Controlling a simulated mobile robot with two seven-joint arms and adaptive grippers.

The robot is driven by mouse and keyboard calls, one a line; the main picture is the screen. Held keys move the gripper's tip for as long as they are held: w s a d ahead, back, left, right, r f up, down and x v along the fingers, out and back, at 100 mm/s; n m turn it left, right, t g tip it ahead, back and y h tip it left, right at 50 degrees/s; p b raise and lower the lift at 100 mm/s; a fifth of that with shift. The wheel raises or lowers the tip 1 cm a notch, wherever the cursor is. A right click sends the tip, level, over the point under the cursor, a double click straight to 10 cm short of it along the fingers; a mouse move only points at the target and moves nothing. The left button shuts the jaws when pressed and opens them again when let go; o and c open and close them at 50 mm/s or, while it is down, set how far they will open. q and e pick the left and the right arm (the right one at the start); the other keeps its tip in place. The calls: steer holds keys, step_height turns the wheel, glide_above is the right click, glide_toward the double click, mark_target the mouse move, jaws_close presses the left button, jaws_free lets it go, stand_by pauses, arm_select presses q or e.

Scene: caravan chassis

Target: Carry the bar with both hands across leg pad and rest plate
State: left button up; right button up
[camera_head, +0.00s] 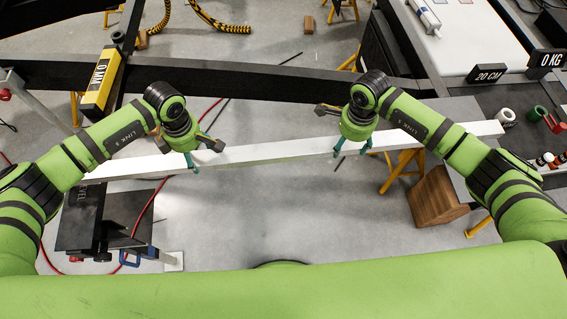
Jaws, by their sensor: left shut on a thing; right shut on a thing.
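A long white bar (265,152) runs across the middle of the head view, tilted slightly up to the right. My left gripper (193,166) is shut on the bar left of its middle, coming from above. My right gripper (352,151) is shut on it right of its middle. The bar's left end passes behind my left arm, and its right part passes behind my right arm. The dark plate (98,213) at the lower left lies below the left part of the bar. I cannot tell whether the bar touches it, or which part is the leg pad.
A black chassis beam (270,82) crosses beyond the bar. A yellow level (101,82) rests at the upper left. A wooden block (436,197) stands on the floor at right, beside a yellow trestle (402,168). A dark bench with small items (522,121) is at far right. Red cable lies on the floor.

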arm_select(q)
steer(key=shift+w+a, duration=0.1)
arm_select(e)
steer(key=shift+w, duration=0.1)
arm_select(q)
steer(key=shift+f, duration=0.1)
